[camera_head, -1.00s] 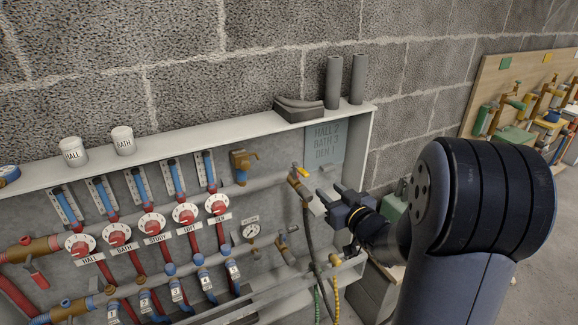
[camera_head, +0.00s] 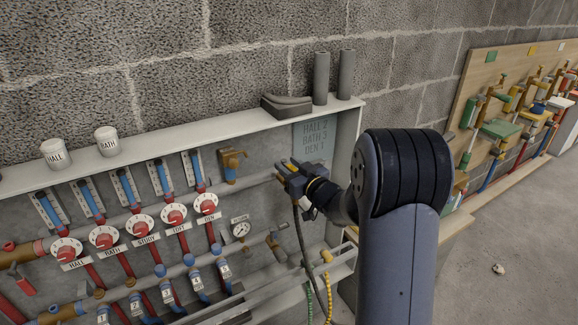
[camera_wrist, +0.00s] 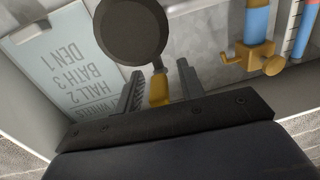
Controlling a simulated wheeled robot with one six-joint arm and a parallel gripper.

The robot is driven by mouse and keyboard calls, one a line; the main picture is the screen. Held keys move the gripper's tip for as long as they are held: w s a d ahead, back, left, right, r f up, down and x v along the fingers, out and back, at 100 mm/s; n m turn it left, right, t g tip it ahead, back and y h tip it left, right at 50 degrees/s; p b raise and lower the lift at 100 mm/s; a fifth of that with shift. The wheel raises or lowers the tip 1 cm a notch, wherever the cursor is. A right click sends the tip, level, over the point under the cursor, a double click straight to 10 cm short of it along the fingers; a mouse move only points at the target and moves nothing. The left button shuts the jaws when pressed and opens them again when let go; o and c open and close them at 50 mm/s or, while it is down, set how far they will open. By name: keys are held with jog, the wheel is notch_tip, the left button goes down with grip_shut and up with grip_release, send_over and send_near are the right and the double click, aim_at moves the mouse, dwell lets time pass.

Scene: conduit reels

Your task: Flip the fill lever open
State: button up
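The fill lever (camera_wrist: 158,88) is a small yellow handle at the right end of the upper manifold pipe. In the wrist view it lies between the two fingers of my gripper (camera_wrist: 162,84), with a narrow gap showing on each side. My gripper is open. A dark round part (camera_wrist: 130,28) sits just beyond the lever and hides some of the valve. In the head view my gripper (camera_head: 284,171) is at the pipe end and covers most of the valve; only a speck of yellow shows there.
A brass fitting (camera_head: 231,163) stands left of my gripper on the backboard. The grey label plate (camera_head: 315,138) and cabinet side wall (camera_head: 349,135) are close on the right. A dark hose (camera_head: 304,240) hangs below. Two grey tubes (camera_head: 321,78) stand on the top ledge.

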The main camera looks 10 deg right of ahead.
jog(key=shift+w+a, duration=0.1)
jog(key=shift+w, duration=0.1)
grip_shut()
dwell(0.3)
jog(key=shift+f+h+b, duration=0.15)
jog(key=shift+h+b, duration=0.25)
jog(key=shift+b, duration=0.35)
jog(key=shift+s+a+m+t+h+b, duration=0.1)
jog(key=shift+m+t+h+b, duration=0.2)
jog(key=shift+m+h+b, duration=0.25)
grip_release()
